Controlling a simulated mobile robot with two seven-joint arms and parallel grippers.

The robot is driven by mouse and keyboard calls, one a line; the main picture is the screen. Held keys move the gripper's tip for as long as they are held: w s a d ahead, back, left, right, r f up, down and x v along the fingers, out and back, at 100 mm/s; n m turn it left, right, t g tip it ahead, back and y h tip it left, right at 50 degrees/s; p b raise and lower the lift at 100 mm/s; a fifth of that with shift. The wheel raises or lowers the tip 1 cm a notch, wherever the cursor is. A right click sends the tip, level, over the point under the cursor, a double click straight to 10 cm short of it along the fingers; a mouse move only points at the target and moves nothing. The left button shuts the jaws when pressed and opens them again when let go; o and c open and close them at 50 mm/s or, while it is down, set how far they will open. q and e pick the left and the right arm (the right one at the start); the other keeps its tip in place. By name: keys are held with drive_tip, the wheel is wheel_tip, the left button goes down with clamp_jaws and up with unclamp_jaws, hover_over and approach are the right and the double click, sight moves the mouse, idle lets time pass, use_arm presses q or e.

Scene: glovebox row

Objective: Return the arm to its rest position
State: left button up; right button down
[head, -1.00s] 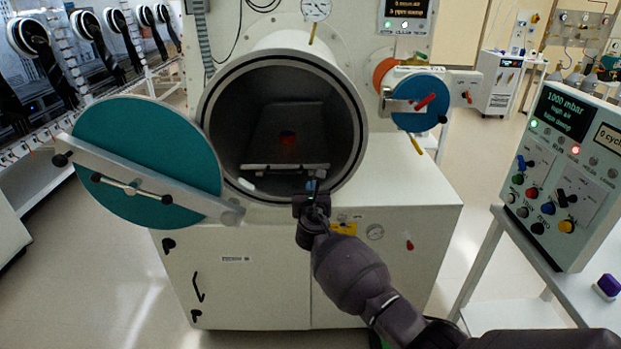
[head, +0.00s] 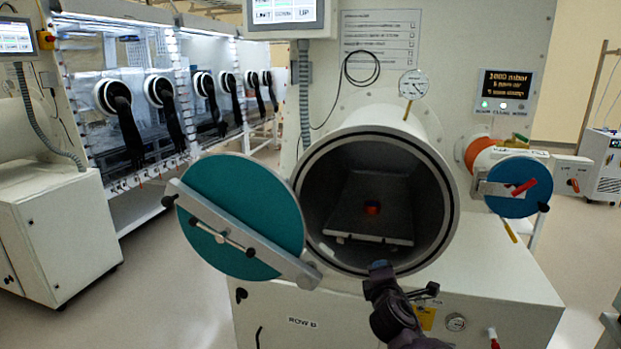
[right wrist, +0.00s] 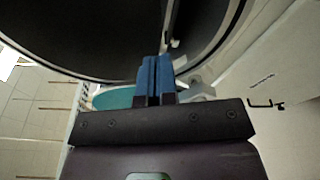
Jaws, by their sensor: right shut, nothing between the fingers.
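My right gripper (head: 380,268) is in front of the lower rim of the open round antechamber (head: 318,165), outside its mouth. In the right wrist view its blue fingers (right wrist: 154,80) are together with nothing between them, and the dark chamber opening (right wrist: 90,30) is beyond them. Inside the chamber a grey sliding tray (head: 345,215) carries a small orange-red object (head: 371,208). The teal round door (head: 240,200) hangs open at the left of the mouth. My left gripper is not in view.
A smaller port with a blue door (head: 518,188) and red handle is at the right. A gauge (head: 413,84) sits above the chamber. The white cabinet (head: 490,300) is below it. Gloved boxes (head: 130,95) line the left, with clear floor (head: 150,270) in front of them.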

drive_tip(key=s+d+f+m+g, duration=0.2)
drive_tip(key=s+f+m, duration=0.4)
drive_tip(key=s, duration=0.7)
drive_tip(key=s+d+f+m+g+y, duration=0.1)
drive_tip(key=s+d+f+m, duration=0.4)
drive_tip(key=s, duration=0.8)
drive_tip(key=s+d+f+m+g, duration=0.2)
drive_tip(key=s+f+m, duration=0.6)
drive_tip(key=s, duration=0.5)
wheel_tip(320, 180, down, 2)
drive_tip(key=shift+s+d+f+g, duration=0.15)
drive_tip(key=shift+d+f+g, duration=0.2)
drive_tip(key=shift+d, duration=0.3)
drive_tip(key=shift+r, duration=0.1)
